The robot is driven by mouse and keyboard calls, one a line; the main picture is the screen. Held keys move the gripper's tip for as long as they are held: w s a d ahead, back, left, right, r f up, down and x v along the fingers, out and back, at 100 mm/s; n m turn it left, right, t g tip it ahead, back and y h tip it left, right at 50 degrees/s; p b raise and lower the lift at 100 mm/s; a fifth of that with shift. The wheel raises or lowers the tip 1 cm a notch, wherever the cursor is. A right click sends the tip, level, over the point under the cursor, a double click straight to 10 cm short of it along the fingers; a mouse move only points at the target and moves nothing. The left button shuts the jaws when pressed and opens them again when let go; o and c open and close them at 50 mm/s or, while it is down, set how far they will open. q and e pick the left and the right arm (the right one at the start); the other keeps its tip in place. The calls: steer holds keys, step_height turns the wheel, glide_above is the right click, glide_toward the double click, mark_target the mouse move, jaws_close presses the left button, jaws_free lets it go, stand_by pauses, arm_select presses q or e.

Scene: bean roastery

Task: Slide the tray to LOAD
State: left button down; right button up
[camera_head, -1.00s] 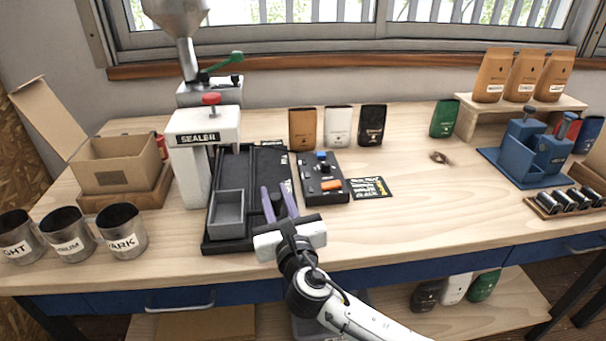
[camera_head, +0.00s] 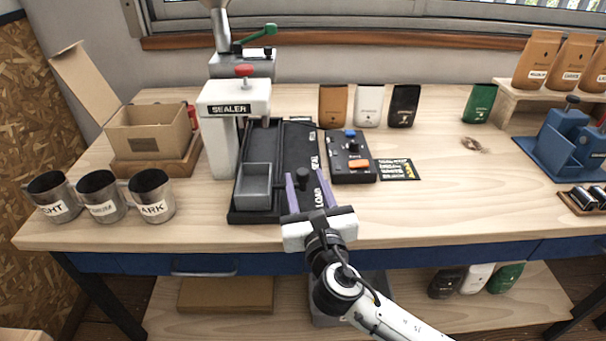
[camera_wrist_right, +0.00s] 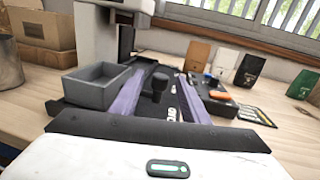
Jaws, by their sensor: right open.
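The grey open-topped tray (camera_head: 254,200) sits at the front left of the black slide base (camera_head: 245,217), beside a black knob (camera_head: 302,176). The tray also shows in the right wrist view (camera_wrist_right: 97,90). A white LOAD label (camera_head: 321,196) is on the base's front right, with another label farther back. My right gripper (camera_head: 306,184) is open, its two purple fingers on either side of the knob, apart from it as far as I can see. The right wrist view shows the knob (camera_wrist_right: 159,84) between the fingers. My left gripper is not in view.
The white sealer (camera_head: 232,100) stands behind the tray's left. A control box (camera_head: 352,172) with blue and orange buttons and a black card (camera_head: 397,169) lie right of the base. Metal cups (camera_head: 152,195) and a cardboard box (camera_head: 148,135) stand left.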

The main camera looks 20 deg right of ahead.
steer(key=s, duration=0.4)
steer(key=s+a, duration=0.1)
steer(key=s, duration=0.2)
stand_by(0.3)
